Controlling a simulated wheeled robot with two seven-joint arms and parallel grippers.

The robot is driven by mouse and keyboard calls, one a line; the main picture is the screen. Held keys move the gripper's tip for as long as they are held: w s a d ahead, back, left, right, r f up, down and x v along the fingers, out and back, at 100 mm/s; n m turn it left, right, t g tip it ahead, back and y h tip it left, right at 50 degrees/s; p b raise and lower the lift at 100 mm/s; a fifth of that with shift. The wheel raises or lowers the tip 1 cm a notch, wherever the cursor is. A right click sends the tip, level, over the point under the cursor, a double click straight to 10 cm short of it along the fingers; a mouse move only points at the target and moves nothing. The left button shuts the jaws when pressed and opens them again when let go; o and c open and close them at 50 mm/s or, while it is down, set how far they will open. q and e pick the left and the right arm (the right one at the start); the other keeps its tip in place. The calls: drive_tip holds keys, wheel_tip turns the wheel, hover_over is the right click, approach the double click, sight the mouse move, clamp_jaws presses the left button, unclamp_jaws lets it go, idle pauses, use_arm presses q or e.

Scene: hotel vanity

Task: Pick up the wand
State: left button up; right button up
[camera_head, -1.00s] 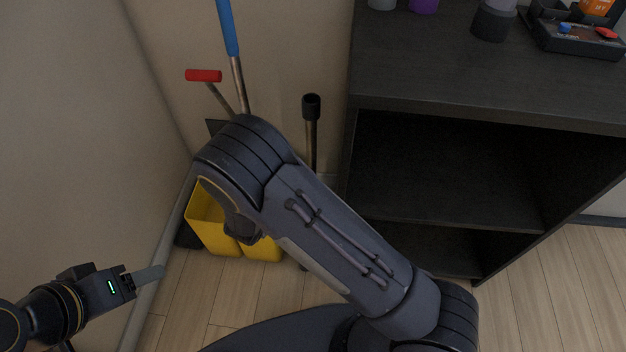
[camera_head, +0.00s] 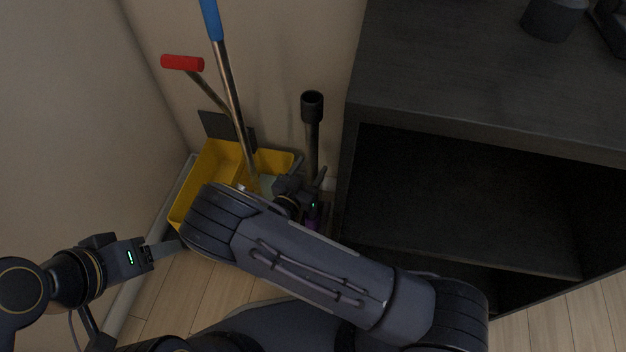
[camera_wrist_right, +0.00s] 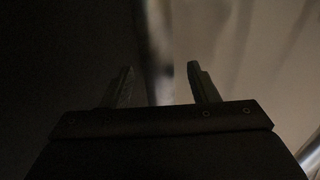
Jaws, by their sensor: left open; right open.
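The wand (camera_head: 313,140) is a thin upright metal tube with a black cylindrical top, standing in the gap between the wall and the dark cabinet. My right gripper (camera_head: 319,188) is low on the wand, partly hidden by my right arm. In the right wrist view, the shiny tube of the wand (camera_wrist_right: 156,45) runs between the two spread fingers of the right gripper (camera_wrist_right: 160,75). The fingers look apart from it on both sides. My left gripper (camera_head: 165,248) is open and empty at the lower left, away from the wand. The wand's lower end is mostly hidden.
A yellow mop bucket (camera_head: 196,187) stands left of the wand, with a blue-handled pole (camera_head: 212,20) and a red-handled lever (camera_head: 182,63). The dark open-shelf cabinet (camera_head: 420,90) stands close on the right. Some wood floor (camera_head: 190,290) is clear in front of the bucket.

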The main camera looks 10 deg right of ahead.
drive_tip(key=x, duration=0.3)
drive_tip(key=shift+w+d+r+b, duration=0.1)
drive_tip(key=shift+w+d+b, duration=0.1)
drive_tip(key=shift+b, duration=0.2)
clamp_jaws()
